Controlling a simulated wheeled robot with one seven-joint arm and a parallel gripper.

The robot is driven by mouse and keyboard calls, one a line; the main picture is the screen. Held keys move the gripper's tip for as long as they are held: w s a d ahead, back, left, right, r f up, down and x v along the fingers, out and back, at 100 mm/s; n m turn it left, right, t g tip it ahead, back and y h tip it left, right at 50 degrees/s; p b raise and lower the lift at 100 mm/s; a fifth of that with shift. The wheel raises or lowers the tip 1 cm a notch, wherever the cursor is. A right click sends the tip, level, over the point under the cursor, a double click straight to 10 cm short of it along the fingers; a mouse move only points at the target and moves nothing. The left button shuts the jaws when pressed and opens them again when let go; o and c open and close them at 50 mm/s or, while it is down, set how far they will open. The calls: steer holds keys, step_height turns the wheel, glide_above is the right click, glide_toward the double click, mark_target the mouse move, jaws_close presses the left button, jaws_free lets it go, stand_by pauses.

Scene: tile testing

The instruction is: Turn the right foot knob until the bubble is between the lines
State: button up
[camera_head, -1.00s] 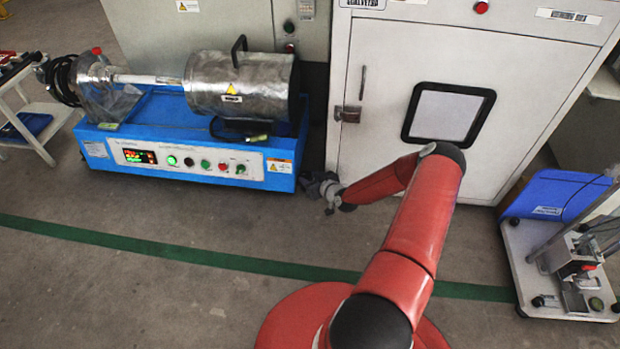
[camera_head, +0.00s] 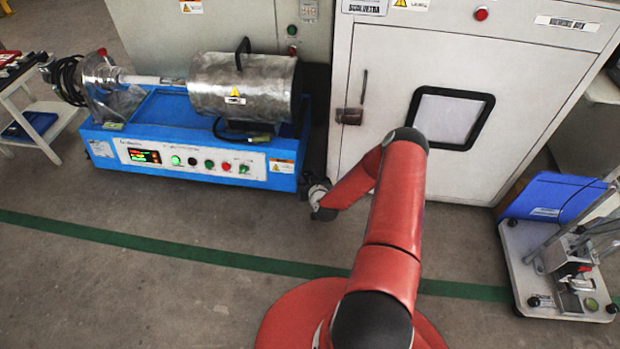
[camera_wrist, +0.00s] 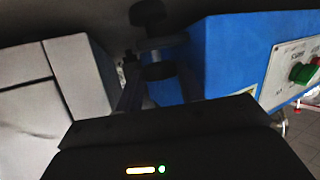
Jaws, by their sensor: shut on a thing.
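The blue machine (camera_head: 195,158) stands on the floor in front of the cabinets. My gripper (camera_head: 315,192) is low at its front right corner in the head view. In the wrist view, the right foot knob (camera_wrist: 160,71) is a dark round disc under the blue housing (camera_wrist: 228,55), with a dark foot pad (camera_wrist: 148,13) beyond it. My gripper is shut on the knob; dark finger parts reach up to it, but the contact is mostly hidden by the gripper body. The level's bubble and lines cannot be made out in either view.
A white cabinet (camera_head: 385,75) stands just right of the machine, close to my gripper. The control panel (camera_head: 190,160) faces the front. The floor in front is clear.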

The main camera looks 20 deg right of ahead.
steer(key=o, duration=0.7)
steer(key=shift+y, duration=0.3)
